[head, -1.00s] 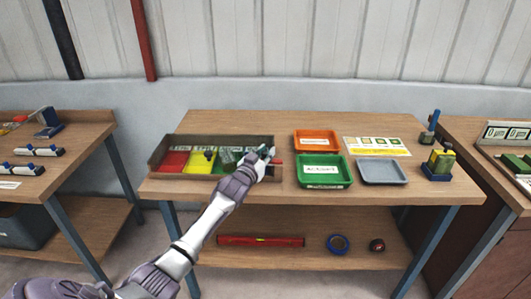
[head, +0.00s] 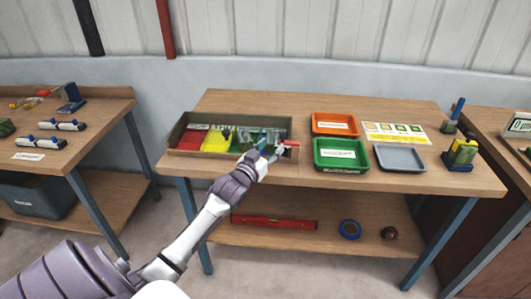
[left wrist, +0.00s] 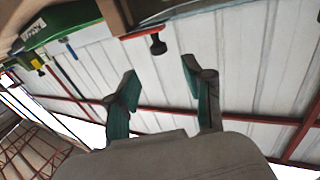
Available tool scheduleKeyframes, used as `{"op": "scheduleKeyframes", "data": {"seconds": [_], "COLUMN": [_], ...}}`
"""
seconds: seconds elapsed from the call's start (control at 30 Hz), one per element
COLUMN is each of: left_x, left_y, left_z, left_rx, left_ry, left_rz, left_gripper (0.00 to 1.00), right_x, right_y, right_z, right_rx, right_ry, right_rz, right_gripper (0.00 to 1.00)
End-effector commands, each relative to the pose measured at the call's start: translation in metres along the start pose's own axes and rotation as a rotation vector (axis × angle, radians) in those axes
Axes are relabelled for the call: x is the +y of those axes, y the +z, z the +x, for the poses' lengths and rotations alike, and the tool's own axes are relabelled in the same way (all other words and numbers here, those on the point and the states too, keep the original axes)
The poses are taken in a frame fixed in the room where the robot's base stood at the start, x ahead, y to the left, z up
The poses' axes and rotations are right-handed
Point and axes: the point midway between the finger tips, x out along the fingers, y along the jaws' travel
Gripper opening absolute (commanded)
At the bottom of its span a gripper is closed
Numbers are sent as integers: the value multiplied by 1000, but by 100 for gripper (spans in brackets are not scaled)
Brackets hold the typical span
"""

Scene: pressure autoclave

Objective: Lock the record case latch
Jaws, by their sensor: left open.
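The record case (head: 188,151) is an open brown box on the middle bench, with red, yellow and green contents. A small red latch (head: 291,143) shows at its front right corner. In the left wrist view the latch appears as a red bar (left wrist: 142,33) with a black knob (left wrist: 158,46). My left gripper (head: 273,151) is at the case's front right corner, just left of the latch. In the left wrist view its open, empty teal-padded fingers (left wrist: 160,78) point towards the knob, with a gap between. My right gripper is not in view.
An orange tray (head: 335,117), a green tray (head: 341,167) and a grey tray (head: 400,158) stand right of the case. A colored card (head: 397,133) lies behind the grey tray. The lower shelf holds a red level (head: 275,222) and a blue tape roll (head: 349,229).

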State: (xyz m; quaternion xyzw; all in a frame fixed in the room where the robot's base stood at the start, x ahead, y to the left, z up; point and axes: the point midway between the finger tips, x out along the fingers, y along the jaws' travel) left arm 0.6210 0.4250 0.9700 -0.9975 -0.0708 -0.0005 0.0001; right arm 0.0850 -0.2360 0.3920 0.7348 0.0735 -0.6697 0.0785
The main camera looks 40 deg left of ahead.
Motion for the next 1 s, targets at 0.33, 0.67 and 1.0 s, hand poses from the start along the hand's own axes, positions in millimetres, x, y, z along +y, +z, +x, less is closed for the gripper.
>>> {"op": "scheduleKeyframes", "data": {"seconds": [0.33, 0.67, 1.0], "left_x": [0, 0, 23], "left_y": [0, 0, 30], "left_z": [-30, -30, -50], "left_rx": [1, 1, -114], "left_ry": [0, 0, 11], "left_rz": [-1, -1, 15], "left_gripper": [52, 52, 52], "right_x": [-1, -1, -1], "right_y": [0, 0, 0], "right_z": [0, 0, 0], "right_rx": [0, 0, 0], "right_ry": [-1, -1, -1], "right_rz": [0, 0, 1], "right_gripper": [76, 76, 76]}}
